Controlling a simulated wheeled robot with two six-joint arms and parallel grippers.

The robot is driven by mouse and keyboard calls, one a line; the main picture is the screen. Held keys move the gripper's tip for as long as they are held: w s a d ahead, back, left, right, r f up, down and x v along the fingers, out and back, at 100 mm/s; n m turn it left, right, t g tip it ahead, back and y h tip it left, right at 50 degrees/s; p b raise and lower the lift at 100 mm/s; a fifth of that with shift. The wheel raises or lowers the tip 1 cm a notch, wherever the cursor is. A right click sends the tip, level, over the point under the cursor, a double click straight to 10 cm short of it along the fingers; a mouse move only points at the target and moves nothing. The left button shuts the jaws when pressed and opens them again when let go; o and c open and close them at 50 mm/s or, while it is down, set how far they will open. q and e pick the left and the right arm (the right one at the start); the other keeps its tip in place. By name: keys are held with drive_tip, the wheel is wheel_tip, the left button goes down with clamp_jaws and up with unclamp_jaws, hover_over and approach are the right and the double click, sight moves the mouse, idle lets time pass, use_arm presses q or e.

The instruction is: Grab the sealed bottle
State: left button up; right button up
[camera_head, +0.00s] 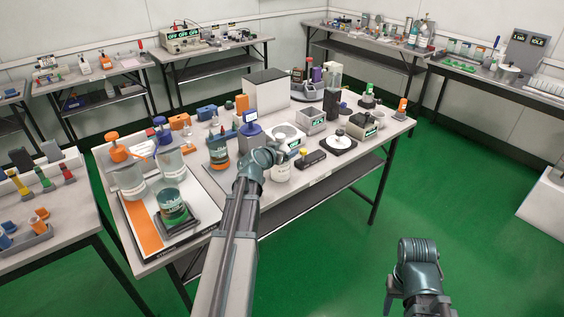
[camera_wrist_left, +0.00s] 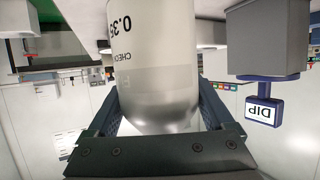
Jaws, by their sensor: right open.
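A pale bottle (camera_head: 281,170) with a printed label stands near the front edge of the middle table. My left gripper (camera_head: 279,154) is at its upper part, and the arm and wrist hide some of it. In the left wrist view the bottle (camera_wrist_left: 157,70) fills the space between the two fingers of the left gripper (camera_wrist_left: 160,115), one finger close along each side. I cannot tell whether they press on it. Its cap is not visible there. My right gripper (camera_head: 405,295) is open and empty, low at the right, in front of the table and over the green floor.
A blue-topped DIP tester (camera_head: 250,126) stands just left of the left gripper. A small dark device (camera_head: 310,159) and a round dial tester (camera_head: 338,143) are to the right. A jar (camera_head: 173,206) and clear beakers are at the left.

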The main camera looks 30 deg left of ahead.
use_arm(q)
clamp_jaws()
idle(0.3)
